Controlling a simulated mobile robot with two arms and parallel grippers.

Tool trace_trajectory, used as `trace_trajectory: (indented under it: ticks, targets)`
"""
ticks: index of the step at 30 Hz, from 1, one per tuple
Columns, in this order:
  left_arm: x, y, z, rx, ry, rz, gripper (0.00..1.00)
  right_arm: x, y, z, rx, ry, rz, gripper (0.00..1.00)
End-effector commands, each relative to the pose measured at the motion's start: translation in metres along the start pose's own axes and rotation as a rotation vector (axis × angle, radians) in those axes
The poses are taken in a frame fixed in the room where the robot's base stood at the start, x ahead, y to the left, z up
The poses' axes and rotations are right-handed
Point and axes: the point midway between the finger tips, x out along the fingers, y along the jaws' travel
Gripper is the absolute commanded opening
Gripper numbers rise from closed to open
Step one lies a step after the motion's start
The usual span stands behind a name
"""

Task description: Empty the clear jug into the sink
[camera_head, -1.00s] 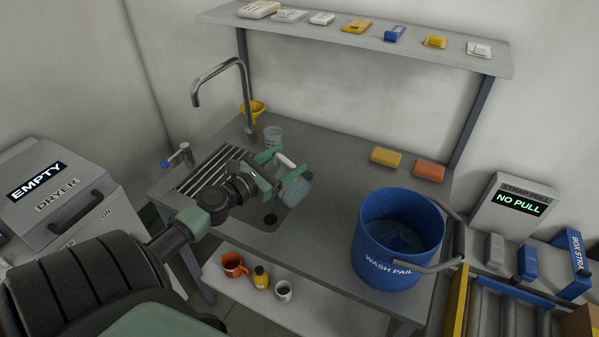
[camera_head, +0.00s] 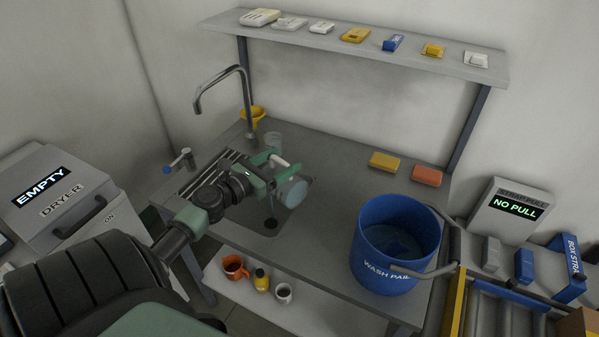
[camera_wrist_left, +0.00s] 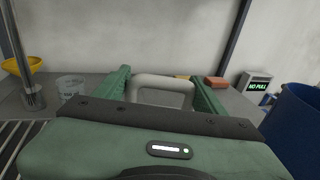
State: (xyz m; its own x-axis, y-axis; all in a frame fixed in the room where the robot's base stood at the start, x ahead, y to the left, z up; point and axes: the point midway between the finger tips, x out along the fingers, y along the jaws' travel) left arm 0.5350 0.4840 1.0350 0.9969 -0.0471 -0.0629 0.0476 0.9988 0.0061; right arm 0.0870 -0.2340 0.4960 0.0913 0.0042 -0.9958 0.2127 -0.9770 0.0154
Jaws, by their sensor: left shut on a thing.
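My left gripper (camera_head: 279,165) is shut on the pale handle (camera_head: 279,162) of the clear jug (camera_head: 292,192). The handle also shows between the green fingers in the left wrist view (camera_wrist_left: 165,80). The jug is held over the sink (camera_head: 250,221), tipped well over, with a round end towards the head camera. I cannot tell whether liquid is left in it. The drain (camera_head: 270,224) lies below and left of the jug. My right gripper is not in view.
A tall tap (camera_head: 246,95) and a clear cup (camera_head: 273,141) stand behind the sink. A blue wash pail (camera_head: 385,275) stands to the right. Yellow (camera_head: 384,161) and orange (camera_head: 427,175) blocks lie at the back. The counter between sink and pail is clear.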

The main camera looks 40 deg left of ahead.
Motion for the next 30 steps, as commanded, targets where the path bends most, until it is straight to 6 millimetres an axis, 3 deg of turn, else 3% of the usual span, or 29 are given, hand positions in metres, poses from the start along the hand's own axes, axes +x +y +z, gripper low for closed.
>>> trace_trajectory:
  ticks: [30]
  targets:
    - [0.0, 0.024, 0.008, -0.17, -0.003, -0.011, 0.0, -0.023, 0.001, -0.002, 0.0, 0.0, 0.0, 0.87]
